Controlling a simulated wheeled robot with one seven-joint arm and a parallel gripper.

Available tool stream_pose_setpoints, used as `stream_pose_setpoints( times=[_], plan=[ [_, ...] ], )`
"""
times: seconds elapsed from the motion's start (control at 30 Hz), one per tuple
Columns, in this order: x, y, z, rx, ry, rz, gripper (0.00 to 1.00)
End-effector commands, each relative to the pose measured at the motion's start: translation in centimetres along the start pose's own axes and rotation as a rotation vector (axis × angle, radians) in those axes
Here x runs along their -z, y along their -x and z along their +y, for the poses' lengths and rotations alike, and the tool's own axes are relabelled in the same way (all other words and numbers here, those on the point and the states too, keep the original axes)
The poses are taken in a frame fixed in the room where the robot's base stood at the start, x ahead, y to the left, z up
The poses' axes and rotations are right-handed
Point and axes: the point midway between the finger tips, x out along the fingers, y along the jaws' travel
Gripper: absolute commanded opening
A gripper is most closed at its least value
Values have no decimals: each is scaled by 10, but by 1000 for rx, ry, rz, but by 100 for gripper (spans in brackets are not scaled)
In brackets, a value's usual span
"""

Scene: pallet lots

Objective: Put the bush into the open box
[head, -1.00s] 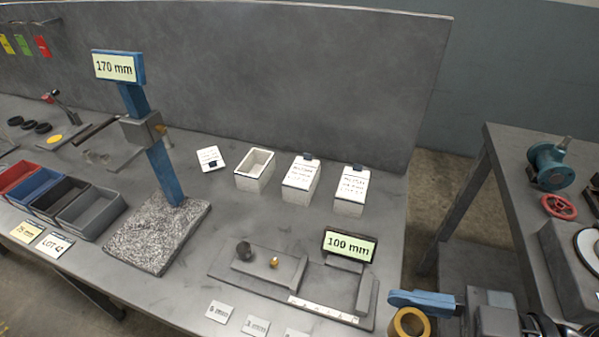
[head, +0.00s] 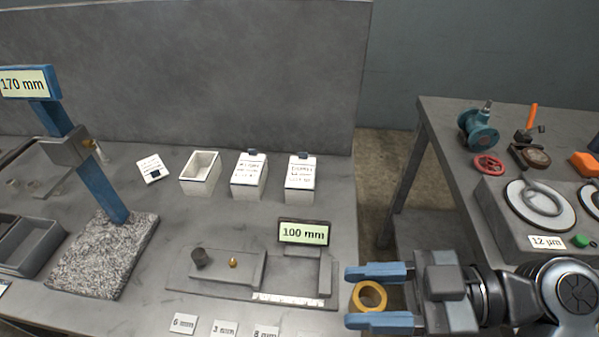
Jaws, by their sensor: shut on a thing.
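The bush (head: 358,299) is a short bronze-yellow ring between the blue fingers of my gripper (head: 372,296) at the lower right. My gripper is shut on the bush and holds it by the right front of the bench, to the right of the 100 mm gauge. The open box (head: 187,187) is a small white box with an empty-looking inside, at the back middle of the bench, up and left of my gripper. A white lid-like plate (head: 149,166) with printing and a dark tab lies to its left.
Two closed white boxes (head: 249,175) (head: 300,172) stand right of the open box. The gauge fixture with a 100 mm display (head: 303,233) lies between my gripper and the boxes. A blue stand (head: 103,190) on a granite base (head: 85,262) rises at left. Another bench (head: 432,117) stands at right.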

Motion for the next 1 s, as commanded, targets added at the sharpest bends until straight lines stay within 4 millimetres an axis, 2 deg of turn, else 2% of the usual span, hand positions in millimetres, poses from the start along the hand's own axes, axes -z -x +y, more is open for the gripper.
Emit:
stream_pose_setpoints(
  times=[0.5,0.63,0.73,0.83,1.0],
  plan=[
    [0,0,0,0,0,0,12],
    [0,-1,6,-26,-5,1,12],
    [-3,-3,21,-100,-21,1,12],
    [-11,-3,46,-228,-48,1,12],
    [-39,8,90,-501,-106,-1,12]
  ],
)
